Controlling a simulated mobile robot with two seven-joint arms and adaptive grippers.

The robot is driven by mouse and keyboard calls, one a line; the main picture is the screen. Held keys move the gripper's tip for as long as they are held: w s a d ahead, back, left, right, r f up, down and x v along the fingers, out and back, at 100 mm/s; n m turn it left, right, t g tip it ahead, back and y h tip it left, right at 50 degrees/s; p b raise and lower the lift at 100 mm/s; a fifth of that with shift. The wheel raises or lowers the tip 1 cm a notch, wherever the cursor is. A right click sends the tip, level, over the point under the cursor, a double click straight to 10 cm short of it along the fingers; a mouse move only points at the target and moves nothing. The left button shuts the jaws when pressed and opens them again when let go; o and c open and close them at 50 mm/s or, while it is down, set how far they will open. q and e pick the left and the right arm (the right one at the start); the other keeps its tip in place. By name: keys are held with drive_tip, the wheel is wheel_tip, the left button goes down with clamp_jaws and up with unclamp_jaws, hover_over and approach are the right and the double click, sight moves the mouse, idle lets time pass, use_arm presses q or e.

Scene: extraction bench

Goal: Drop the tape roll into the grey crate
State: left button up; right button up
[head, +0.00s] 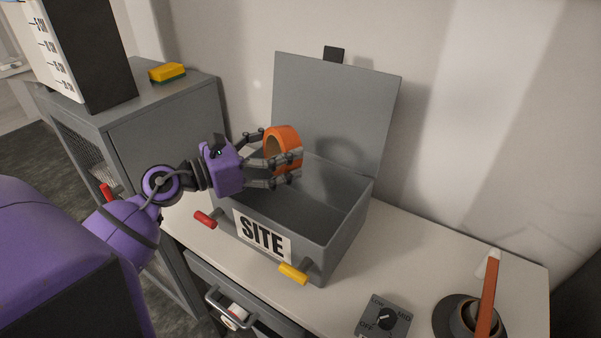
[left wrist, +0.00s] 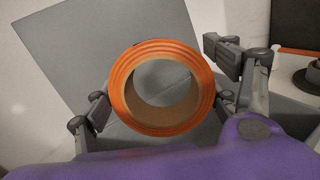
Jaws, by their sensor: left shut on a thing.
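The orange tape roll (head: 286,140) with a tan core is held above the grey crate, over its left back part. It also fills the middle of the left wrist view (left wrist: 161,88). My left gripper (head: 284,166) is shut on the tape roll, its fingers on both sides of it. The grey crate (head: 345,238) stands on the bench with its lid (head: 335,100) raised at the back. A "SITE" label is on its front. The inside that shows looks empty; part of it is hidden by the gripper. My right gripper is not in view.
A grey cabinet (head: 160,130) with a yellow sponge (head: 167,72) on top stands at the left. A knob box (head: 383,318) and an orange stick in a dark round holder (head: 466,318) are at the right. A drawer (head: 232,302) below the bench is partly open.

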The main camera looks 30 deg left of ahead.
use_arm(q)
wheel_tip(320, 180, down, 2)
drive_tip(key=shift+f+b, duration=0.15)
drive_tip(key=shift+b, duration=0.15)
drive_tip(key=shift+f, duration=0.4)
drive_tip(key=shift+f+b, duration=0.25)
drive_tip(key=shift+b, duration=0.2)
drive_tip(key=shift+f, duration=0.15)
drive_tip(key=o, duration=1.2)
drive_tip(key=shift+o, duration=0.3)
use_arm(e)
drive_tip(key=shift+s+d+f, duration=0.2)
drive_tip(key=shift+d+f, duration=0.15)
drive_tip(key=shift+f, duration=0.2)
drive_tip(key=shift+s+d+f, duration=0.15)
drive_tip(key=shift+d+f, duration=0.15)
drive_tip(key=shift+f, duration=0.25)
use_arm(q)
drive_tip(key=v, duration=1.2)
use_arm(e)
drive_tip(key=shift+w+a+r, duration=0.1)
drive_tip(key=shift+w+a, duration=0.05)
